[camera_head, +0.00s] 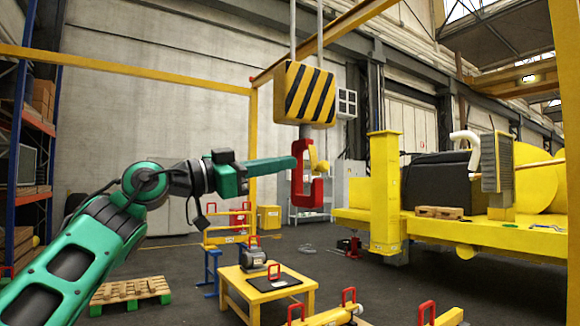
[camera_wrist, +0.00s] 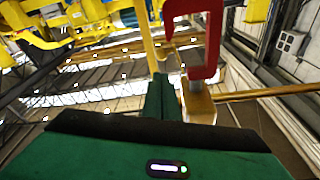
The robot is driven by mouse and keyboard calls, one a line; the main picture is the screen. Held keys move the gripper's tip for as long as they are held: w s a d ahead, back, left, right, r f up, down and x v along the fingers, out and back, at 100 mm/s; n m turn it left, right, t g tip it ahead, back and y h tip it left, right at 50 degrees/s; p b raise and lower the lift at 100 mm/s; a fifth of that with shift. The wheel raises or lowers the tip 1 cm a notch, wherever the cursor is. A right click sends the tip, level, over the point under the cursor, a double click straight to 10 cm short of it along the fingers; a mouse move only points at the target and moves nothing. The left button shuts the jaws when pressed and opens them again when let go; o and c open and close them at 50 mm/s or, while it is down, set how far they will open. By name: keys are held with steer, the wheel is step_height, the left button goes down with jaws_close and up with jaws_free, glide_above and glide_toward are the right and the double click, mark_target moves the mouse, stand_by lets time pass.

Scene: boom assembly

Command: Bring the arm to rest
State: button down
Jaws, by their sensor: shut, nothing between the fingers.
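My green arm reaches in from the left in the head view, raised well above the floor. My gripper (camera_head: 296,162) is shut, its tip close to the red crane hook (camera_head: 308,178). I cannot tell whether the tip touches the hook. The hook hangs under a yellow-and-black striped hook block (camera_head: 304,94). In the wrist view the shut gripper (camera_wrist: 160,84) points forward, and the red hook (camera_wrist: 207,45) shows just to its right. No held thing shows in the gripper.
A small yellow table (camera_head: 262,292) with a grey motor (camera_head: 253,259) stands below. A yellow machine with an upright yellow post (camera_head: 384,190) is at the right. A wooden pallet (camera_head: 131,292) lies on the floor at lower left. A yellow frame beam (camera_head: 120,68) crosses behind the arm.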

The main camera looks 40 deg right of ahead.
steer(key=shift+w+a+f, duration=0.15)
steer(key=shift+a, duration=0.35)
steer(key=shift+d, duration=0.1)
